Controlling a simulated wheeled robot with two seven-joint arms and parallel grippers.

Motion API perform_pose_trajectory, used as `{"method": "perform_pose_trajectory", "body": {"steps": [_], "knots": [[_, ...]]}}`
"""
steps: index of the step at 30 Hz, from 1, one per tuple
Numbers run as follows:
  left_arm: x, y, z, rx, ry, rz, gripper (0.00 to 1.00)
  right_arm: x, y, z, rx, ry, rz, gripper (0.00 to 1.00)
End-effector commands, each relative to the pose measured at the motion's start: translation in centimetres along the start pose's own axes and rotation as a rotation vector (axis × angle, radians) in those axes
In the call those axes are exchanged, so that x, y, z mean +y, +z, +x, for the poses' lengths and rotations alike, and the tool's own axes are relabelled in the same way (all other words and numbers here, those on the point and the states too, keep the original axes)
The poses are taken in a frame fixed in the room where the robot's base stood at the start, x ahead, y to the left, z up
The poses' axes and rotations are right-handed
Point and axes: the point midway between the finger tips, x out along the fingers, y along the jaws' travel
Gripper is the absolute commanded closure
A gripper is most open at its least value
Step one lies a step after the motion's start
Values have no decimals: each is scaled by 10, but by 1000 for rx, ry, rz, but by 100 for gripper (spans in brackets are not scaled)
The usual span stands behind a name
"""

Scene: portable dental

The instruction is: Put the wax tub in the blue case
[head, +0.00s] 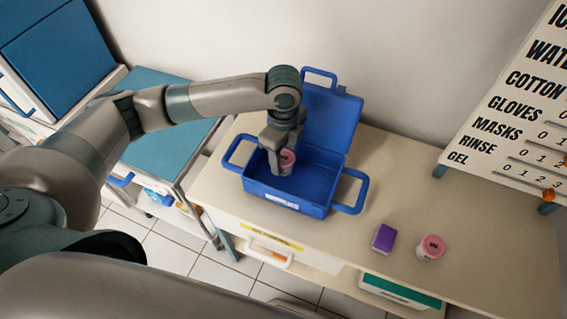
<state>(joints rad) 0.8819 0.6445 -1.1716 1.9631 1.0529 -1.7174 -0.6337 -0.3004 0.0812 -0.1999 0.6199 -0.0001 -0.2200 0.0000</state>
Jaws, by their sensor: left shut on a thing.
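The blue case (318,187) stands open on the beige counter, its lid leaning back toward the wall and a white label on its front. My left gripper (283,168) points down over the left part of the case. It is shut on a small tub with a pink lid (287,158), at about the height of the case opening. I cannot tell whether the tub touches the case floor. A second tub, white with a pink lid (432,247), stands on the counter to the right. My right gripper is not in view.
A purple box (383,238) lies beside the second tub. The case's side handles (350,192) stick out onto the counter (400,180). A sign board (520,110) stands at the right. A blue-topped cart (165,120) is at the left.

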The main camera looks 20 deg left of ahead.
Motion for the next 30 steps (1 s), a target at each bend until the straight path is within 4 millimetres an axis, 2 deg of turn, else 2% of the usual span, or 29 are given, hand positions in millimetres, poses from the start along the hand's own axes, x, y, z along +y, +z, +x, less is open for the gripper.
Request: {"method": "perform_pose_trajectory", "body": {"steps": [8,18,30], "knots": [[0,0,4,-1,2,-1,78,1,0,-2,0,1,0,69],[0,0,38,-2,1,-1,78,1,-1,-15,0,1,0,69],[0,0,42,-1,0,0,78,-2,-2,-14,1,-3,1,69]]}}
